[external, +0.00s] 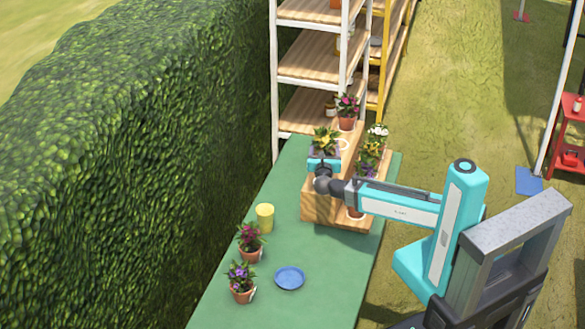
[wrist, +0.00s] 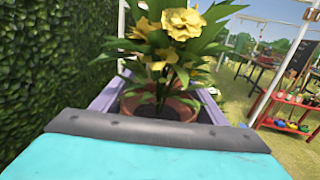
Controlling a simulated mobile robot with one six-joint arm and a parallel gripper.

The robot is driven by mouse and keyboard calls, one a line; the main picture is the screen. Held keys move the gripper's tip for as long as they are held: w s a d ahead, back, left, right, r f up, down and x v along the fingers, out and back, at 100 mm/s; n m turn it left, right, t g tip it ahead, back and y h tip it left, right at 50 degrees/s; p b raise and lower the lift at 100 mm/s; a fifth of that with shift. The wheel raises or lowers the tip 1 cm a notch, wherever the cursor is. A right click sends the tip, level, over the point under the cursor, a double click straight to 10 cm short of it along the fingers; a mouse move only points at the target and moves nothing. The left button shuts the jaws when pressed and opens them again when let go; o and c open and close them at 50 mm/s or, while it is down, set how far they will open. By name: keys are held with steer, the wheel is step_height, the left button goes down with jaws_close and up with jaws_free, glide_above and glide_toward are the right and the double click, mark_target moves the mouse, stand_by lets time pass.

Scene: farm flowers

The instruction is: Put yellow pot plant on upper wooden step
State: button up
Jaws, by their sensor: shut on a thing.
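The yellow pot plant (external: 325,138) has yellow flowers and green leaves. In the wrist view the plant (wrist: 175,60) stands upright in a terracotta pot (wrist: 160,104) between my purple fingers. My gripper (external: 324,153) is shut on this pot, at the upper left part of the wooden steps (external: 322,207). It also shows in the wrist view (wrist: 160,105). My gripper hides the pot's underside, so I cannot tell whether it touches the upper step. A pink-flowered pot plant (external: 346,112) stands at the far end of the upper step.
Other potted plants (external: 371,150) stand on the lower step at right. On the green table (external: 225,290) are a yellow cup (external: 265,217), a blue plate (external: 289,278) and two flower pots (external: 250,245). A hedge (external: 140,150) borders the left; white shelves (external: 308,58) stand behind.

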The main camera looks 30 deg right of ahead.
steer(key=shift+f+p, duration=0.5)
steer(key=shift+f, duration=1.7)
steer(key=shift+f+p, duration=0.45)
steer(key=shift+f, duration=1.35)
steer(key=shift+f, duration=0.15)
steer(key=o, duration=1.4)
steer(key=shift+r, duration=0.2)
